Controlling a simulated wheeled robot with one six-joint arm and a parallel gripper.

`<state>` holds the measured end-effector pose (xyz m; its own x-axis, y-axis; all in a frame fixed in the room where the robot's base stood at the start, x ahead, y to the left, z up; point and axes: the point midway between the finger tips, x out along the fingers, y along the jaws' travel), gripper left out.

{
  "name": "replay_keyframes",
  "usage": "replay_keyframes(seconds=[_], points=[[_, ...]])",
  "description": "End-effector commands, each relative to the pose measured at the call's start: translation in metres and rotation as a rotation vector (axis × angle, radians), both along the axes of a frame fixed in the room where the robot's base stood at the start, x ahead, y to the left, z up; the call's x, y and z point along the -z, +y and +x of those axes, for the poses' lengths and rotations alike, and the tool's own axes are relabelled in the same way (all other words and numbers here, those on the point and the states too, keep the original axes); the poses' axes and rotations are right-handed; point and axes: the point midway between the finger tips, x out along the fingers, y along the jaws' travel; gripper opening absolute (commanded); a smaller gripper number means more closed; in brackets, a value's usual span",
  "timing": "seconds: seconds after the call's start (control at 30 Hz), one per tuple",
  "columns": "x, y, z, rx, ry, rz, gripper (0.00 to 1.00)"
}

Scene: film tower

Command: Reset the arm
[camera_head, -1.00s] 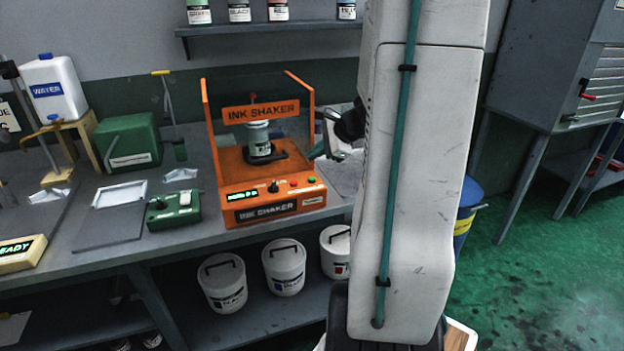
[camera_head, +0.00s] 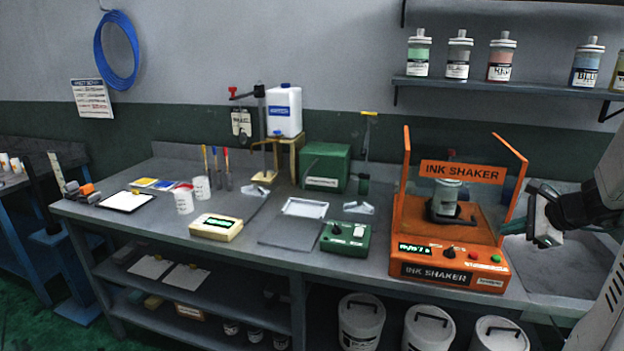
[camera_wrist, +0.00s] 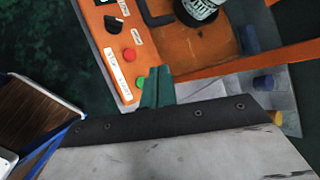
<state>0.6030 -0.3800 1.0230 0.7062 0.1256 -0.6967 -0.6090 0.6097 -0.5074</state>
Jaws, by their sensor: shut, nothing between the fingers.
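My gripper (camera_head: 538,224) is at the right of the head view, just right of the orange ink shaker (camera_head: 405,268). Its fingers are shut and empty. In the wrist view my gripper's green fingertips (camera_wrist: 157,84) are together, in front of the ink shaker (camera_wrist: 112,48) and close to its green button in the picture. I cannot tell how far apart they are. A white-labelled ink can (camera_head: 447,195) sits in the shaker; its lower part also shows in the wrist view (camera_wrist: 197,10).
The grey bench (camera_head: 330,262) carries a green control box (camera_head: 345,238), a cream display box (camera_head: 215,226), a green case (camera_head: 326,166) and a water jug (camera_head: 284,110). Ink bottles stand on the wall shelf (camera_head: 450,83). White buckets (camera_head: 428,328) stand below the bench.

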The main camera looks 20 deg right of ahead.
Motion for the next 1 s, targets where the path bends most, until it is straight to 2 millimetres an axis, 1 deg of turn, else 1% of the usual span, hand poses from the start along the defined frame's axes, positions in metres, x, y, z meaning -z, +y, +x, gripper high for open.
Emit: replay_keyframes(seconds=[0.07,0.13,0.2,0.23,0.27,0.3,0.37,0.4,0.47,0.5,0.57,0.6,0.67,0.7,0.8,0.9,1.0], points=[[0.000,0.002,0.000,-0.019,-0.003,-0.007,0.00],[0.004,0.010,-0.005,-0.078,0.014,-0.016,0.00],[0.012,0.024,-0.016,-0.163,0.047,-0.028,0.00],[0.013,0.032,-0.022,-0.208,0.061,-0.040,0.00],[0.012,0.044,-0.027,-0.266,0.076,-0.055,0.00],[0.010,0.063,-0.032,-0.355,0.098,-0.082,0.00],[0.005,0.093,-0.039,-0.496,0.127,-0.125,0.00],[0.000,0.112,-0.044,-0.590,0.146,-0.156,0.00],[-0.006,0.141,-0.052,-0.729,0.174,-0.204,0.00],[-0.010,0.160,-0.059,-0.822,0.193,-0.237,0.00],[-0.017,0.187,-0.071,-0.966,0.220,-0.296,0.00],[-0.021,0.205,-0.080,-1.064,0.240,-0.336,0.00],[-0.028,0.231,-0.095,-1.216,0.268,-0.406,0.00],[-0.033,0.246,-0.106,-1.312,0.287,-0.457,0.00],[-0.042,0.276,-0.133,-1.532,0.327,-0.586,0.00],[-0.051,0.297,-0.156,-1.713,0.352,-0.722,0.00],[-0.059,0.313,-0.172,-1.840,0.350,-0.854,0.00]])
